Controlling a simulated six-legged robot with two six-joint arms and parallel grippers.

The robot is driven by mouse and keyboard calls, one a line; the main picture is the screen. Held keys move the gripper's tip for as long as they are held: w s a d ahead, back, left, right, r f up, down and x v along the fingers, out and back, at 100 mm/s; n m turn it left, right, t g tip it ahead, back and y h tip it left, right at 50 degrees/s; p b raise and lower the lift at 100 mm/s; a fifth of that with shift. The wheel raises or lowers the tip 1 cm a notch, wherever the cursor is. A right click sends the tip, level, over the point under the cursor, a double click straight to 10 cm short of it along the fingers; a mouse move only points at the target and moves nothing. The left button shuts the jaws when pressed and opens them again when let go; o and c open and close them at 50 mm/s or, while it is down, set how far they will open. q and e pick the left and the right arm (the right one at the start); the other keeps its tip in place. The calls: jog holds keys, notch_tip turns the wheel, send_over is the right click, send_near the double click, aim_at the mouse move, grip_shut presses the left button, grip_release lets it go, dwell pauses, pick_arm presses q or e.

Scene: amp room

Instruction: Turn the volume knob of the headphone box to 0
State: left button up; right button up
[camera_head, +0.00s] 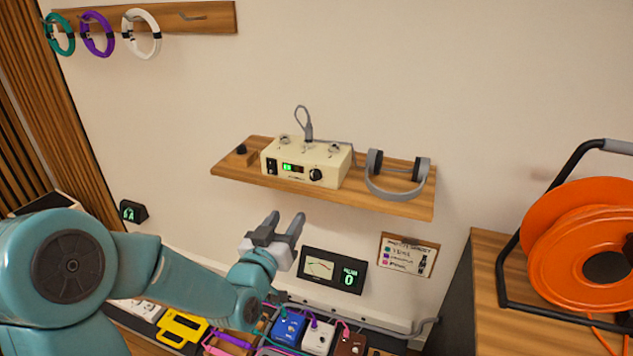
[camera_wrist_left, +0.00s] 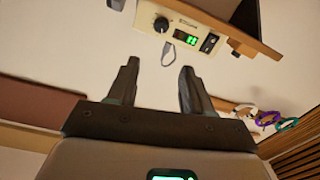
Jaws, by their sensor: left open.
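The cream headphone box (camera_head: 327,160) stands on a wooden wall shelf (camera_head: 400,206). Its black volume knob (camera_head: 316,174) is on the right of the front face, beside a small green lit display (camera_head: 292,168) too small to read. In the left wrist view the box (camera_wrist_left: 186,20) appears upside down, with the knob (camera_wrist_left: 161,24) beyond the fingertips. My left gripper (camera_head: 285,220) is open and empty, below and in front of the shelf, pointing up toward it and apart from the knob. It also shows in the left wrist view (camera_wrist_left: 159,68). My right gripper is out of view.
Grey headphones (camera_head: 424,180) stand on the shelf right of the box. Below hang a meter panel (camera_head: 333,270) showing a green 0 and a small notice card (camera_head: 408,255). Colourful pedals (camera_head: 290,327) lie below. An orange cable reel (camera_head: 560,225) stands right.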

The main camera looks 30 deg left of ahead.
aim_at(313, 177)
pick_arm(q)
jog(key=p+x, duration=0.4)
jog(key=x, duration=1.1)
jog(key=shift+w+a+f, duration=0.15)
jog(key=shift+w, duration=0.25)
jog(key=shift+w+f, duration=0.1)
jog(key=shift+w, duration=0.25)
jog(key=shift+s, duration=0.1)
grip_shut()
